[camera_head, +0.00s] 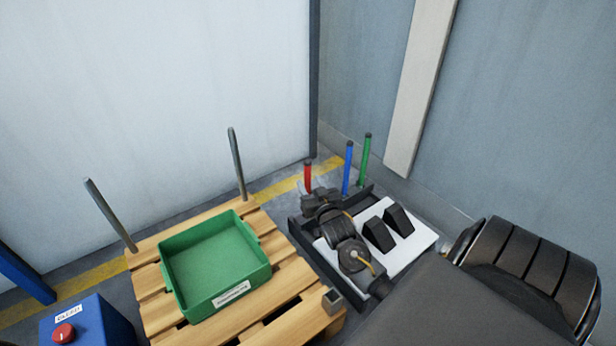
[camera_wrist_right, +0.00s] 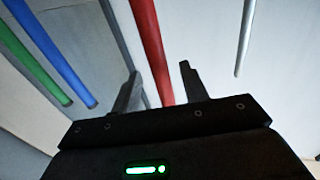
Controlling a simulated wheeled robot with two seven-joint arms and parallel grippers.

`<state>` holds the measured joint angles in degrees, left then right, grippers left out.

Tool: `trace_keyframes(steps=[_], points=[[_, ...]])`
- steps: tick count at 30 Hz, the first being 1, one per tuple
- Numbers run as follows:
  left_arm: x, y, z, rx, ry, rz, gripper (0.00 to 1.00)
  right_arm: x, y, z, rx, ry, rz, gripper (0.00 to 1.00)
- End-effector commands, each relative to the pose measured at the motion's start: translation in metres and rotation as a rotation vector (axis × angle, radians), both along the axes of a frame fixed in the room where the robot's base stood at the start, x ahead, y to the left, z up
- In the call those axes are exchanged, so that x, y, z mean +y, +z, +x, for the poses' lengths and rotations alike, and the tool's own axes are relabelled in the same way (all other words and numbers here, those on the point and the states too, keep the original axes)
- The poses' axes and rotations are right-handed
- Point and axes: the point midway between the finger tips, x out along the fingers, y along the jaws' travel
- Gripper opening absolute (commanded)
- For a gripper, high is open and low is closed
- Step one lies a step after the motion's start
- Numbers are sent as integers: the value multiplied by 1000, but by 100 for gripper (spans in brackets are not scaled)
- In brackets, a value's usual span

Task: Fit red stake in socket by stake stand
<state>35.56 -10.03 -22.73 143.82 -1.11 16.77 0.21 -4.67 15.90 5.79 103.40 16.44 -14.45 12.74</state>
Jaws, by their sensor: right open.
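The red stake (camera_head: 307,177) stands upright at the back, left of the blue stake (camera_head: 348,168) and the green stake (camera_head: 364,160). My right gripper (camera_head: 308,189) is at the red stake. In the right wrist view, its open fingers (camera_wrist_right: 160,84) are on either side of the red stake (camera_wrist_right: 149,40), with gaps showing. A small grey square socket (camera_head: 333,298) is at the pallet's near right corner. The stake stand cannot be clearly made out. My left gripper is not in view.
The wooden pallet (camera_head: 152,282) carries a green crate (camera_head: 183,290). Two grey posts, left (camera_head: 109,214) and back (camera_head: 237,163), rise at its other corners. A blue box (camera_head: 95,322) with a red button is at lower left. Walls close off the back and right.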

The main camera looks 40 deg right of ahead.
Motion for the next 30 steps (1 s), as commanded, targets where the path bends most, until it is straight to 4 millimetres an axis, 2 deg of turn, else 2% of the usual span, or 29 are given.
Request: trace_keyframes(steps=[1,3,7,12,19,27,29,30], points=[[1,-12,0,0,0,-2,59,-2,-6,6,-2,0,-2,44],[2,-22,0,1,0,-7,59,-6,-7,15,-3,0,-2,44],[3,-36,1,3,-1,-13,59,-12,-6,30,-3,-1,-3,44],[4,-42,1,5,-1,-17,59,-17,-3,42,-1,-1,-1,44],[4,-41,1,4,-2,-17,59,-17,-1,43,0,0,-1,44],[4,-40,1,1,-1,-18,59,-17,-1,43,-1,0,0,9],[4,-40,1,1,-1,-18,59,-17,-1,43,-1,0,0,1],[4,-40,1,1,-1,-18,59,-17,-1,43,-1,0,0,0]])
